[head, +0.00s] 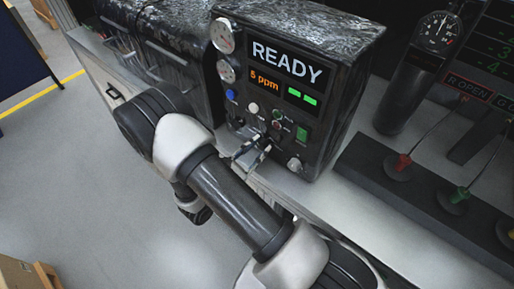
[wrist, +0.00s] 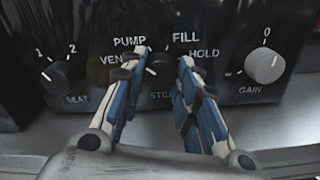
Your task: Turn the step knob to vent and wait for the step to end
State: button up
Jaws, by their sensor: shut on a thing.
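The step knob (wrist: 160,62) is a dark dial in the middle of the wrist view, with the labels VENT, PUMP, FILL and HOLD around it. My gripper (wrist: 164,57) is shut on this knob, one finger on each side. The fingers hide much of the knob and part of the VENT and STEP lettering, and I cannot tell surely which label it points to. In the head view my gripper (head: 254,148) reaches the lower front of the black unit (head: 335,110). Its display (head: 287,65) reads READY, with 5 ppm in orange below and two green bars.
The seat knob (wrist: 60,74) is left of my gripper and the gain knob (wrist: 265,66) right, both apart from it.

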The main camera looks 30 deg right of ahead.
jog(key=shift+n+p, duration=0.3)
jog(key=shift+n, duration=1.3)
jog(key=o, duration=1.1)
jog(key=shift+a, duration=0.1)
jog(key=v, duration=1.2)
